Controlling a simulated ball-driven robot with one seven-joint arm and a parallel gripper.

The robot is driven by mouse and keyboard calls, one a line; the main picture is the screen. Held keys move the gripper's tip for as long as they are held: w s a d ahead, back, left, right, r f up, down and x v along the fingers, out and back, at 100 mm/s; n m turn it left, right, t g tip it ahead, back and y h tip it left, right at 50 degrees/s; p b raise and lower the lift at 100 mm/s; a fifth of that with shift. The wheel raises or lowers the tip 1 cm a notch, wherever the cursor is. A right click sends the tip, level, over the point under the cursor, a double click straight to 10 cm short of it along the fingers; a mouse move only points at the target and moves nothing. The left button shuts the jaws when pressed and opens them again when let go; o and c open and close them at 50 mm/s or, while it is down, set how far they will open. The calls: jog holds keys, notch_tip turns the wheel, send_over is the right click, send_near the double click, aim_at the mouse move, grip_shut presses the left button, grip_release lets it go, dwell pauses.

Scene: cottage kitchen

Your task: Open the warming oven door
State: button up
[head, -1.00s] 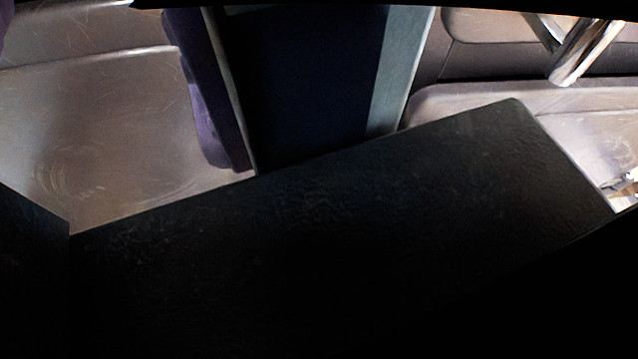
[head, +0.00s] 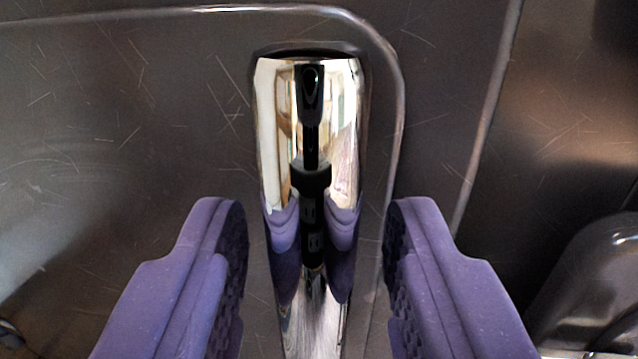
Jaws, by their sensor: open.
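The warming oven door (head: 120,130) is a dark, scratched metal panel with a raised rounded border, filling much of the head view. A shiny chrome handle (head: 345,120) stands out from it, running up and down the middle of the picture and mirroring my gripper. My gripper (head: 316,225) is open, with one purple padded finger on each side of the handle. A gap shows between each finger and the handle, so neither appears to touch it. The lower end of the handle runs out of the picture.
To the right of the door's border is more dark metal front (head: 560,120). A rounded dark metal part (head: 590,290) bulges out at the lower right, near the right finger. The door face around the handle's top is clear.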

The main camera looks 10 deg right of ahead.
jog(key=shift+w, duration=0.35)
jog(key=shift+r, duration=0.1)
grip_shut()
jog(key=shift+s, duration=0.1)
